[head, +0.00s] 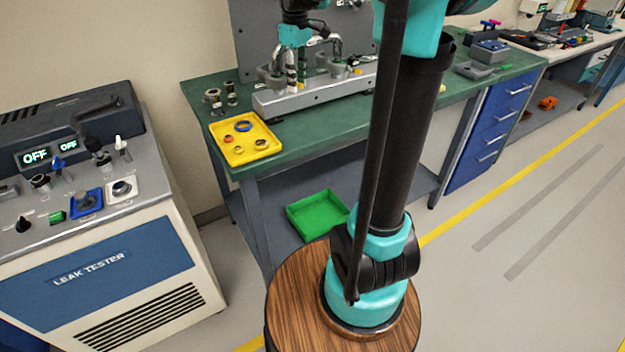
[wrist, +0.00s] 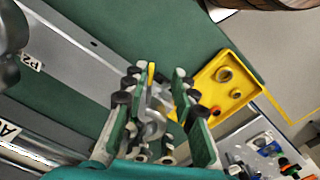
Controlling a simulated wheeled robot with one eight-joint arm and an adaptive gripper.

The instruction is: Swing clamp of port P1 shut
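The port block (head: 318,92) is a pale metal manifold on the green bench in the head view, with several metal ports and bent pipes on top. My gripper (head: 296,80) points down at its left end. In the wrist view my gripper (wrist: 156,90) has its two green-padded fingers apart. A silver metal clamp part (wrist: 155,122) shows between them, with a narrow yellow strip near the fingertips. Contact with the fingers cannot be told. A label reading P2 (wrist: 33,62) is on the block to the left. No P1 label is visible, and the clamp's hinge position is unclear.
A yellow tray (head: 265,153) with rings lies on the bench left of the block, near loose metal fittings (head: 222,97). A leak tester (head: 90,240) stands at left. A green bin (head: 315,214) sits on the lower shelf. The bench front edge is clear.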

